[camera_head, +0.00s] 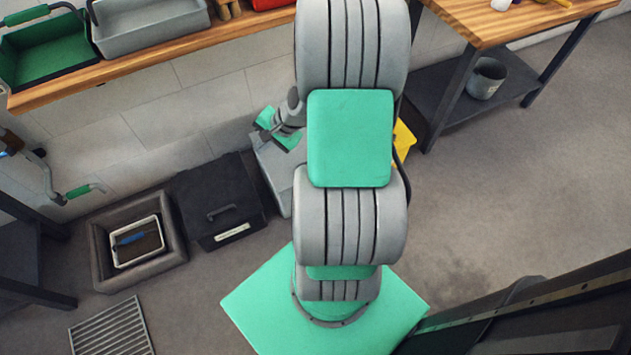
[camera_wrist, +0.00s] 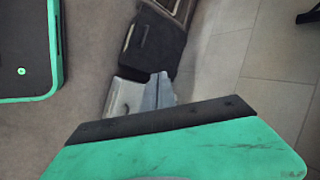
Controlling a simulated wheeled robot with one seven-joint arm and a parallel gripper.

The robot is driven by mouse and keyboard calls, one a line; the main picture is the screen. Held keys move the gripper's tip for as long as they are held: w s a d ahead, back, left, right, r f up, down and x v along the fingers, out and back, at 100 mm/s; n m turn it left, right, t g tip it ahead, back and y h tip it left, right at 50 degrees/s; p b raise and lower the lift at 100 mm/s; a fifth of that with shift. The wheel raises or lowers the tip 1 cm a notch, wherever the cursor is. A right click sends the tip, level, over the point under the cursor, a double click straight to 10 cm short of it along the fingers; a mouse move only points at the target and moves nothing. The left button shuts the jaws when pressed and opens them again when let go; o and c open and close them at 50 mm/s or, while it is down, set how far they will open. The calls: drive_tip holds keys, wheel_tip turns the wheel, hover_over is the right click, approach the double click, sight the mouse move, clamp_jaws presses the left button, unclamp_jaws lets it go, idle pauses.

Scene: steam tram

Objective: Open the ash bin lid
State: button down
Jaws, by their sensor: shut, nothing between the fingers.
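A black box (camera_head: 215,205) with a bar handle and a white label on its front stands closed on the floor by the wall. It also shows in the wrist view (camera_wrist: 152,45). A light grey box (camera_head: 270,175) stands directly to its right, partly hidden by my arm; its pale top shows in the wrist view (camera_wrist: 124,95). I cannot tell for sure which one is the ash bin. My gripper (camera_wrist: 158,85) is shut and empty.
A grey square tub (camera_head: 105,275) with a smaller tray inside stands left of the black box. A wooden shelf (camera_head: 160,65) with trays runs above. A workbench (camera_head: 500,25) with a bucket (camera_head: 486,80) below stands right. Floor (camera_head: 510,190) at right is clear.

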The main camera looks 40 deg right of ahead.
drive_tip(key=s+d+f+m+t+b, duration=0.1)
drive_tip(key=d+f+m+t+b, duration=0.2)
drive_tip(key=f, duration=0.4)
drive_tip(key=s+d+f+m+h+b, duration=0.1)
drive_tip(key=d+f+m+b, duration=0.15)
drive_tip(key=f+m, duration=0.3)
drive_tip(key=s+d+f+m+t+b, duration=0.1)
drive_tip(key=d+f+m+t+b, duration=0.2)
drive_tip(key=f, duration=0.4)
drive_tip(key=s+d+f+m+t+h+b, duration=0.1)
drive_tip(key=s+d+f+m+h+b, duration=0.15)
drive_tip(key=d+f+m, duration=0.35)
drive_tip(key=s+d+f+m+t+h+b, duration=0.1)
drive_tip(key=s+d+f+m+h+b, duration=0.2)
drive_tip(key=m, duration=0.5)
drive_tip(key=shift+h, duration=0.65)
drive_tip(key=x, duration=0.3)
drive_tip(key=f+b+x, duration=0.1)
drive_tip(key=x, duration=0.5)
drive_tip(key=shift+s+d+f+b, duration=0.15)
drive_tip(key=shift+s+d+b, duration=0.15)
drive_tip(key=shift+b, duration=0.1)
